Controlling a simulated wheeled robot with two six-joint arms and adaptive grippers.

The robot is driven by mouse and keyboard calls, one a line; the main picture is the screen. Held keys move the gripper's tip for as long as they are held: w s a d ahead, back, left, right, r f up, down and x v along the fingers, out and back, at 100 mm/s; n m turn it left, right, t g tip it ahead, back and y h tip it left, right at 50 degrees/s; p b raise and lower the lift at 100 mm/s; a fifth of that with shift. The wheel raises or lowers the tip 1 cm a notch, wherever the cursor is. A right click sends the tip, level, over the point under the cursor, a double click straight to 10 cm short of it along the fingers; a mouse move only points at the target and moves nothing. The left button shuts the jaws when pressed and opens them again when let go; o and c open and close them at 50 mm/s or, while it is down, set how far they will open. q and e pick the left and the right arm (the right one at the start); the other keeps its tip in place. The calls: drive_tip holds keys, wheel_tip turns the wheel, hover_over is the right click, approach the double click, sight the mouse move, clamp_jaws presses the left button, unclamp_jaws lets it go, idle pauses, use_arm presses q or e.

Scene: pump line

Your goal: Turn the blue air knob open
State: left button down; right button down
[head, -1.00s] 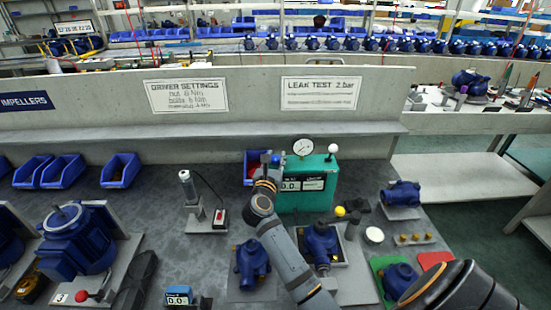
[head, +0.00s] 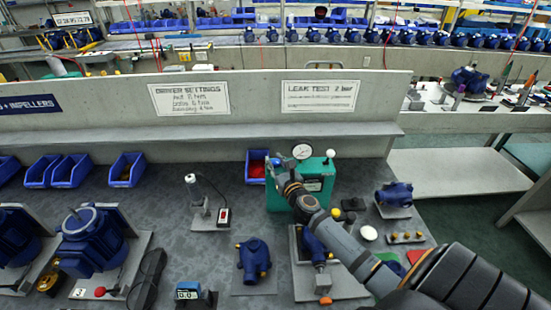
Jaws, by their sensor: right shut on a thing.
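The green leak-test box (head: 328,170) stands on the bench below the LEAK TEST sign. A round white gauge (head: 303,151) tops it, and a white ball-ended lever (head: 330,153) sticks up at its right. The blue air knob (head: 275,160) is at the box's upper left and only a small part of it shows. My right gripper (head: 276,166) reaches it from the front right and is shut on it, covering most of it. The knob's angle and the gauge's needle are too small to read. My left gripper is out of view.
A blue bin with red parts (head: 257,166) stands close left of the box. A driver on a stand (head: 196,195) is farther left. Blue pump bodies (head: 254,259) sit on plates in front, one partly behind my right arm. The grey bench between bins and driver is clear.

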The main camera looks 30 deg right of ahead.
drive_tip(key=shift+f+n+y, duration=0.1)
drive_tip(key=shift+n+y, duration=0.7)
drive_tip(key=shift+y, duration=0.7)
drive_tip(key=c, duration=1)
unclamp_jaws()
drive_tip(key=shift+s+a, duration=0.15)
drive_tip(key=shift+s, duration=5.9)
drive_tip(key=shift+b, duration=0.3)
